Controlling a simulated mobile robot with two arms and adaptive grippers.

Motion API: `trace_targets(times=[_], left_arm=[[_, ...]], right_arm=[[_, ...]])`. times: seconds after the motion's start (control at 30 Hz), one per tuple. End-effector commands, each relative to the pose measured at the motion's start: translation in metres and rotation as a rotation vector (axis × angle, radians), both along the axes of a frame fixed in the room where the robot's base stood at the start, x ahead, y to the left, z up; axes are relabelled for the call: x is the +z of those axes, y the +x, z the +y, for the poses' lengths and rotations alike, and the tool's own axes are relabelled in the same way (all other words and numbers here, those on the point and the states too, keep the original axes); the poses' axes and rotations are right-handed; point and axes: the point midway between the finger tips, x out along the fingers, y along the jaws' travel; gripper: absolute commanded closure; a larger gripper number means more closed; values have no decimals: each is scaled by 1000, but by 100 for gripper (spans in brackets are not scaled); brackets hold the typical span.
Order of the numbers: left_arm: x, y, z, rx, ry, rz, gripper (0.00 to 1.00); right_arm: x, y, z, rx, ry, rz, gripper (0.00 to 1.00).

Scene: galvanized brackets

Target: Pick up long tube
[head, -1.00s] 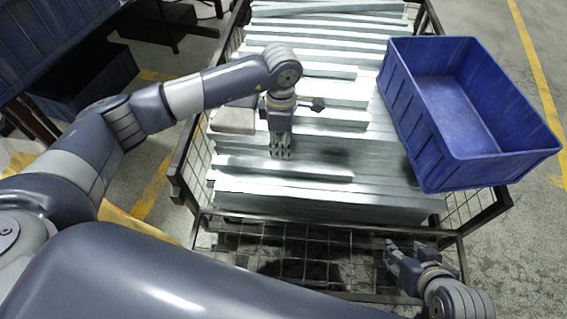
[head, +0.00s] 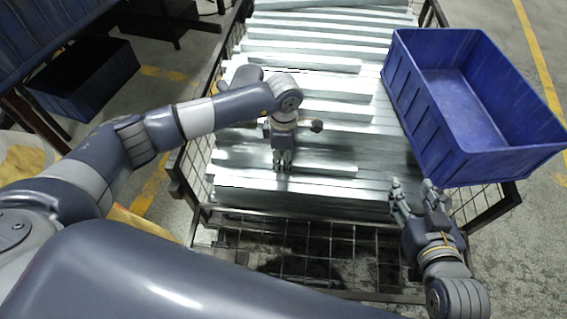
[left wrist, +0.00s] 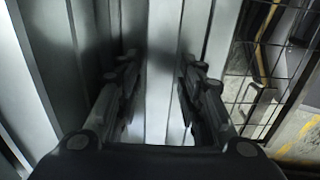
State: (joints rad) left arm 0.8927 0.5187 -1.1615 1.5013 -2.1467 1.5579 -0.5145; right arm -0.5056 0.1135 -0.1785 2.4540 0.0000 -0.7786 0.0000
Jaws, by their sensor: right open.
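Several long galvanized tubes (head: 330,53) lie side by side across a wire-mesh cart, and I cannot tell which one is meant. My left gripper (head: 283,167) points down over the near tubes (head: 300,187). In the left wrist view its two fingers (left wrist: 158,85) stand apart, with pale tube faces (left wrist: 163,70) showing between them. I cannot tell if the fingertips touch a tube. My right gripper (head: 417,192) is open and empty at the cart's near right edge, close to the blue crate.
A blue crate (head: 480,163), seemingly empty, sits on the right side of the cart. The cart's dark mesh frame (head: 300,225) runs along the near side. A darker bin (head: 85,85) stands at the left. Clear floor shows at the far right.

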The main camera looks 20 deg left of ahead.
Motion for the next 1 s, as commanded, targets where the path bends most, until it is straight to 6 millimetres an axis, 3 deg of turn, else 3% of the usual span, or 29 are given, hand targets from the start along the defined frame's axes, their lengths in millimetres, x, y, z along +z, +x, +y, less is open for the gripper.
trace_targets(times=[0.3,0.47,1.0], left_arm=[[-3,0,0,1,0,-1,65],[-3,0,0,1,0,-1,99],[5,1,0,0,-1,-3,100]], right_arm=[[4,2,1,1,5,-21,55],[4,2,1,1,5,-21,55],[1,0,1,1,0,3,55]])
